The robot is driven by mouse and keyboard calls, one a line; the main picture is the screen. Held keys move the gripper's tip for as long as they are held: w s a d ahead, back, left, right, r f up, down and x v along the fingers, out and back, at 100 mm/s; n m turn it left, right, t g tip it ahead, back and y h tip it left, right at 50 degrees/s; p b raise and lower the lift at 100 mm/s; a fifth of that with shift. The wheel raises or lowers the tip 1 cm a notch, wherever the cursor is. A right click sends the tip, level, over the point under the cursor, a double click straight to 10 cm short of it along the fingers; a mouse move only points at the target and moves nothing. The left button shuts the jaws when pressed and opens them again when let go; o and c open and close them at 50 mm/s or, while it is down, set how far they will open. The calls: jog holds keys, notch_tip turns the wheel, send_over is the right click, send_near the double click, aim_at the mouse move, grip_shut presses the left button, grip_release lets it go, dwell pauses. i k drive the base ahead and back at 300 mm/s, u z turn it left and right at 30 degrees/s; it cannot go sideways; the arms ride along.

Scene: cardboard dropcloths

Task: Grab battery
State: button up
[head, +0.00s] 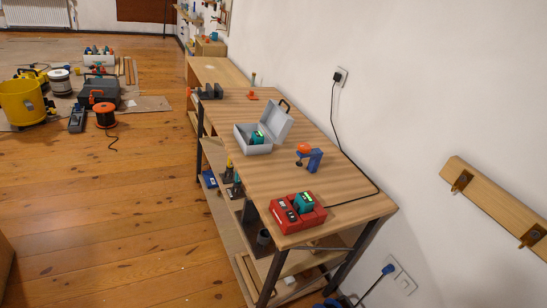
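A teal and black battery (304,202) sits on a red charger (285,217) at the near end of the wooden workbench (240,187). A second teal and black item (257,137), which looks like another battery, lies in an open grey case (254,150) farther along the bench. My gripper does not show in the head view.
A blue clamp-like tool with an orange knob (315,160) stands between the case and the charger. A black cord (357,197) runs from the wall outlet to the charger. Lower shelves hold tools. A yellow bucket (22,100) and other gear stand at left; the wooden floor (150,220) is clear.

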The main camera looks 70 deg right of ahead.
aim_at(303, 203)
jog(key=z, duration=0.05)
jog(key=i, duration=2.4)
jog(key=z, duration=3.05)
jog(key=k, duration=0.55)
jog(key=u, duration=0.05)
jog(key=i, duration=0.55)
jog(key=u, duration=0.1)
